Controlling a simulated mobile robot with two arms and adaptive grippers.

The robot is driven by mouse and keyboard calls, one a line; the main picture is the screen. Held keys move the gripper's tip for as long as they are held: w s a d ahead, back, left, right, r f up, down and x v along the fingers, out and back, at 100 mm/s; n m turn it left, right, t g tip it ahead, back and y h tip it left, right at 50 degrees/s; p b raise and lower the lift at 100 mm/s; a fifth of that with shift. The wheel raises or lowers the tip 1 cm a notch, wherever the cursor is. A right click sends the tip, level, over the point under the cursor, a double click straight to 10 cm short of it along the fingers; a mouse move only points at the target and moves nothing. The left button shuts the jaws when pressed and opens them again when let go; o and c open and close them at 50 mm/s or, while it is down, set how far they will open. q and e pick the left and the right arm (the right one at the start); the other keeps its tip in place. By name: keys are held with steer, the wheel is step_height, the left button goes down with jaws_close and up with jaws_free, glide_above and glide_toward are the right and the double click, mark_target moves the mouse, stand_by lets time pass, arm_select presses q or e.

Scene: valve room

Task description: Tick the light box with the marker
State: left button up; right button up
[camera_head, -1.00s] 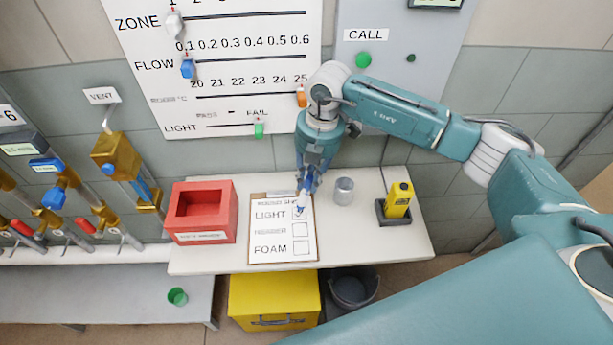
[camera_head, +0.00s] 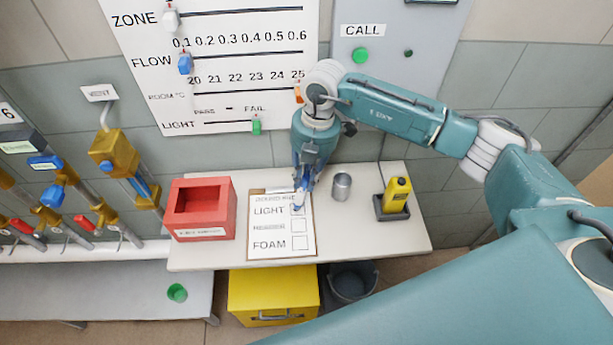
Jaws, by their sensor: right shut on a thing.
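A clipboard with a white sheet (camera_head: 270,227) lies on the shelf table, with rows LIGHT, a blurred middle word, and FOAM, each with a box at the right. My right gripper (camera_head: 303,190) is above the upper right part of the sheet, pointing down. The gripper and marker partly cover that box. I cannot tell whether the tip touches the paper or whether a mark is there. My left gripper is not in view.
On the table (camera_head: 370,245), a red open box (camera_head: 222,223) stands left of the clipboard. A grey metal cup (camera_head: 341,187) and a yellow device in a dark holder (camera_head: 396,197) stand right. A slider board (camera_head: 220,110) hangs behind. A yellow case (camera_head: 272,300) is below.

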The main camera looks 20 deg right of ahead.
steer(key=shift+r+p, duration=0.7)
steer(key=shift+r, duration=0.2)
steer(key=shift+r+p, duration=2.05)
steer(key=shift+r, duration=1.05)
steer(key=shift+f, duration=0.1)
